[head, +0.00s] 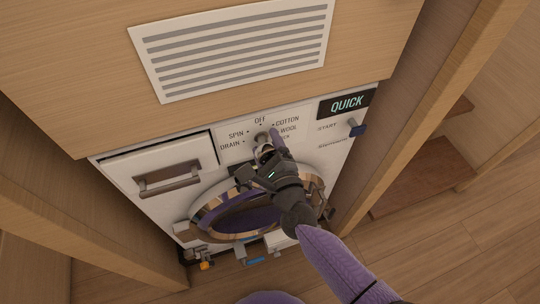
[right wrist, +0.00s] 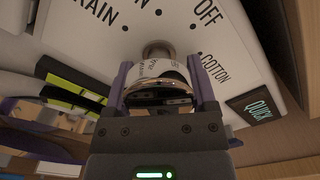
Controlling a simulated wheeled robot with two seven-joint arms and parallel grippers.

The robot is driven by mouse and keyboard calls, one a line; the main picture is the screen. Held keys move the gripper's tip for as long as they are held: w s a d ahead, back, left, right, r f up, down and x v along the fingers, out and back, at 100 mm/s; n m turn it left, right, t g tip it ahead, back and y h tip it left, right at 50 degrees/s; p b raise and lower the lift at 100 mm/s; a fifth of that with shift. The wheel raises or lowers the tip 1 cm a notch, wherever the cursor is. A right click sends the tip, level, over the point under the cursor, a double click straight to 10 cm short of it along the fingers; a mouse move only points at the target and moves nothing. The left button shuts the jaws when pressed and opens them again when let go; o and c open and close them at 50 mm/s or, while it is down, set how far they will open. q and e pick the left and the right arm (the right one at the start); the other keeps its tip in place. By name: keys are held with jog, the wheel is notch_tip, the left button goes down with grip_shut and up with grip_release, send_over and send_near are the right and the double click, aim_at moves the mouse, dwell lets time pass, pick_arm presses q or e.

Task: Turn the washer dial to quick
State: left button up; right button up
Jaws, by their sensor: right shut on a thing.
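The white washer (head: 335,150) is set in a wooden cabinet. Its dial (head: 261,137) is on the front panel, ringed by the labels SPIN, DRAIN, OFF, COTTON, WOOL and one partly covered label. My right gripper (head: 266,146) is shut on the dial, and its fingers hide much of it. In the right wrist view, the dial (right wrist: 158,70) sits between the two fingers of my right gripper (right wrist: 160,82); its pointer cannot be made out. The display (head: 346,104) reads QUICK and also shows in the right wrist view (right wrist: 257,109). My left gripper is not in view.
A drawer with a metal handle (head: 168,180) is left of the dial. The round door (head: 208,222) is below, partly behind my right arm. A slatted vent (head: 235,48) is above. Wooden steps (head: 425,185) are at right.

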jog(key=o, duration=1.1)
jog(key=shift+m, duration=0.5)
jog(key=shift+o, duration=0.2)
jog(key=p+v, duration=0.1)
jog(key=v, duration=0.6)
